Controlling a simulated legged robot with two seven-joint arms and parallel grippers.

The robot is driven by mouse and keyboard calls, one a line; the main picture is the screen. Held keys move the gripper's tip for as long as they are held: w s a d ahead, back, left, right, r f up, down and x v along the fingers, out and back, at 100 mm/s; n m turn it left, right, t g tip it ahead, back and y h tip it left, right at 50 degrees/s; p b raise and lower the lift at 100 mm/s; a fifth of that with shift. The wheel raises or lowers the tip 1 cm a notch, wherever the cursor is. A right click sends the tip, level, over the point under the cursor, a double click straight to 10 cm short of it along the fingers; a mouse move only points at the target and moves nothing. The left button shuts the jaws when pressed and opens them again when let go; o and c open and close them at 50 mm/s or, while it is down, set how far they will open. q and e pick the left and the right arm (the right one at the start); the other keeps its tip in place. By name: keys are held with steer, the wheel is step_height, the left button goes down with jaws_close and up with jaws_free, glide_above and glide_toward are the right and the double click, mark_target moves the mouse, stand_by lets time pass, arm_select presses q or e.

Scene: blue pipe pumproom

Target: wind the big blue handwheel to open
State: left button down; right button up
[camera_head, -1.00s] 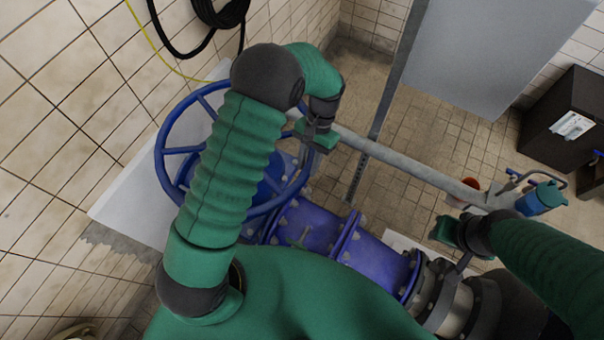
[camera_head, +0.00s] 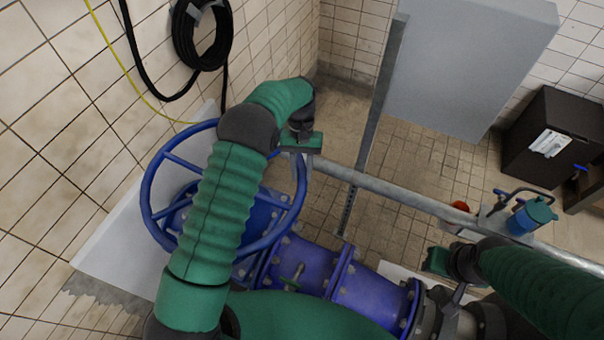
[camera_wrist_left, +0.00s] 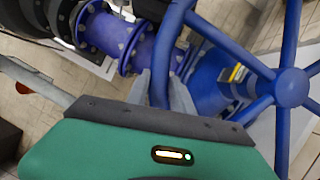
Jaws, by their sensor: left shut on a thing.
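The big blue handwheel (camera_head: 147,190) stands at the left of the head view, over a blue valve and pipe (camera_head: 320,270). My left arm crosses in front of it and hides part of its rim and spokes. My left gripper (camera_head: 301,160) is shut on the wheel's rim at the upper right side. In the left wrist view the fingers (camera_wrist_left: 165,95) straddle the blue rim, and the hub (camera_wrist_left: 291,87) with its spokes shows at the right. My right gripper (camera_head: 432,262) hangs at the right, apart from the wheel; its fingers are hidden or too small to judge.
A grey pipe rail (camera_head: 400,197) runs behind the wheel to the right, beside an upright metal post (camera_head: 375,115). A blue-green fitting (camera_head: 532,215) sits at the right. A grey cabinet (camera_head: 465,65) and a dark box (camera_head: 550,140) stand farther back. A black hose (camera_head: 200,40) hangs on the tiled wall.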

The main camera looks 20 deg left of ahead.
arm_select(q)
steer(key=shift+w+a+r, duration=0.1)
steer(key=shift+w, duration=0.2)
steer(key=c, duration=1.4)
jaws_free()
steer(key=shift+o, duration=1.1)
steer(key=shift+w, duration=0.1)
steer(key=shift+o, duration=0.3)
steer(key=shift+a+f, duration=0.15)
steer(key=shift+f, duration=0.05)
arm_select(e)
steer(key=shift+w+a, duration=0.2)
steer(key=shift+w, duration=0.2)
arm_select(q)
steer(key=shift+w+r, duration=0.15)
steer(key=shift+r, duration=0.25)
steer(key=b+v, duration=0.1)
steer(key=v, duration=1)
steer(key=shift+w+a, duration=0.15)
steer(key=shift+w, duration=0.05)
arm_select(e)
steer(key=shift+s+f, duration=0.2)
steer(key=shift+f, duration=0.45)
